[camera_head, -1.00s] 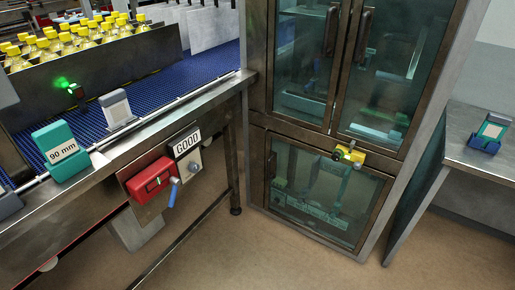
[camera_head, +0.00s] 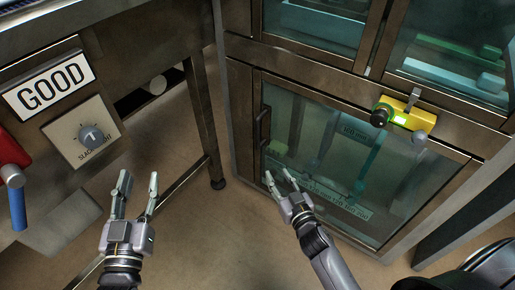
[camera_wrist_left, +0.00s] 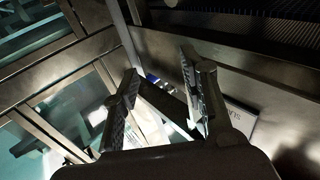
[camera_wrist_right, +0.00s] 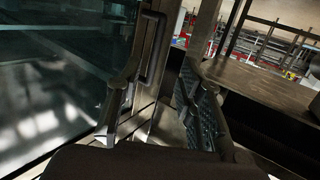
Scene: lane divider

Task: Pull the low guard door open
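The low guard door (camera_head: 330,150) is a glazed panel in a brown metal frame, and it looks closed. Its dark vertical handle (camera_head: 264,128) is on the left side of the frame. My right gripper (camera_head: 278,175) is open and empty, below and slightly right of the handle in the head view. In the right wrist view a dark bar handle (camera_wrist_right: 153,48) shows ahead of the open fingers, not between them. My left gripper (camera_head: 138,180) is open and empty, left of the door, in front of the conveyor frame.
A yellow interlock unit (camera_head: 408,115) with a green light sits at the door's top right edge. Upper glass doors (camera_head: 325,25) are above. The GOOD sign (camera_head: 48,87), a knob panel (camera_head: 85,132) and a red box (camera_head: 10,160) are on the left. A table leg (camera_head: 203,120) stands left of the door.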

